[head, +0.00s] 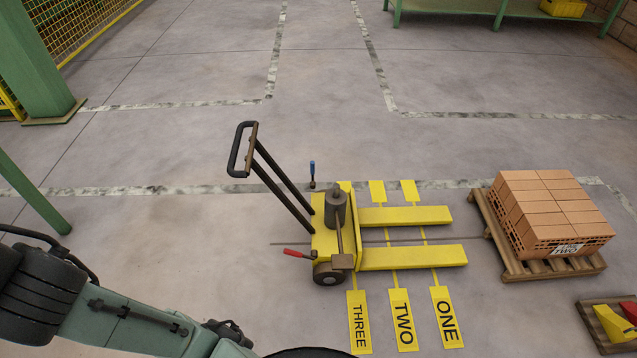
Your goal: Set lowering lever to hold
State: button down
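A yellow pallet truck (322,240) stands on the floor near the middle of the head view, its two forks pointing right. A red-handled lever (297,253) sticks out to the left, low on its near side. A blue-handled lever (312,170) stands upright at its far side. No label shows which one is the lowering lever, and no hold mark is readable. My arm (140,328) reaches in from the lower left, apart from both levers. My gripper is out of view, beyond the bottom edge.
A black tow handle (243,150) leans up and left from the truck. Yellow floor plates read THREE (359,322), TWO (403,320) and ONE (446,317). Bricks (545,208) sit on a wooden pallet (513,267) at right. Floor left of the truck is clear.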

aim_at(299, 255)
jog(key=j+z, duration=0.3)
jog(key=j, duration=0.9)
jog(key=j+z, duration=0.3)
jog(key=j, duration=0.95)
jog(key=i+l+z, duration=0.1)
jog(key=z, duration=0.3)
jog(key=i+l+z, duration=0.15)
jog(key=z, duration=0.2)
jog(key=i+l+z, duration=0.2)
jog(key=z, duration=0.2)
